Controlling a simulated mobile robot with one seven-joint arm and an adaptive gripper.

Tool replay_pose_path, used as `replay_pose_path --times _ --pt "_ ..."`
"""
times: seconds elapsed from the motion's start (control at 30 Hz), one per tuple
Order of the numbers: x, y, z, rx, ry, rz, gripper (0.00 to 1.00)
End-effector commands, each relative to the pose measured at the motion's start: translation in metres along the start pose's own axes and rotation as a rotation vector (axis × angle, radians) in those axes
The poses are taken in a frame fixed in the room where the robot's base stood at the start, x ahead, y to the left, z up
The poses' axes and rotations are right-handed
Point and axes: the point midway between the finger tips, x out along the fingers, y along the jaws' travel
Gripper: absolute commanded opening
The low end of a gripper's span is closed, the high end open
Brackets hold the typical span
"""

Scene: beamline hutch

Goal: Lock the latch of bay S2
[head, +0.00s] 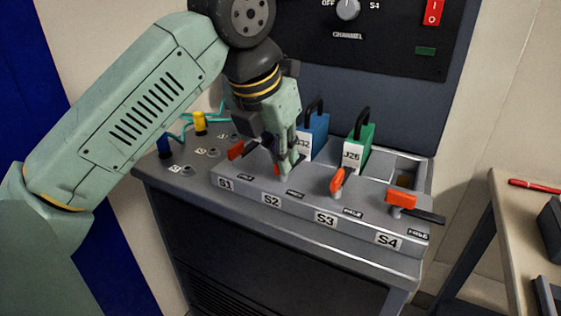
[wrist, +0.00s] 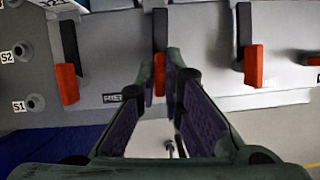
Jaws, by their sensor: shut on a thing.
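The latch of bay S2 has an orange handle (head: 277,169), mostly hidden by my gripper (head: 284,168) in the head view. In the wrist view, the same orange handle (wrist: 159,88) sits between my two fingers (wrist: 162,75), with its black bar running away from me. My gripper is shut on this handle. The S2 label (head: 271,200) is on the front edge below it. A blue module (head: 315,135) stands upright behind the gripper.
Neighbouring orange latches stand close by at S1 (head: 236,150) and S3 (head: 338,180). The S4 latch (head: 401,199) is turned differently, its black bar pointing right. A green module (head: 359,145) stands behind S3. Plugs with cables (head: 199,122) are at the left.

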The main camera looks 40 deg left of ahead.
Motion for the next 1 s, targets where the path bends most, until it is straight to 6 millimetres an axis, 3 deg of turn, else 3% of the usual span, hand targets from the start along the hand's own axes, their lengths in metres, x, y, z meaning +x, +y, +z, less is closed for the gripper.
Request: replay_pose_path --times 0.7,0.73,1.0 --pt "0.0001 -0.0003 -0.0010 -0.076 0.004 0.031 0.00" --pt "0.0001 -0.0003 -0.0010 -0.076 0.004 0.031 0.09" --pt "0.0000 -0.0003 -0.0005 -0.076 0.003 0.031 0.27"
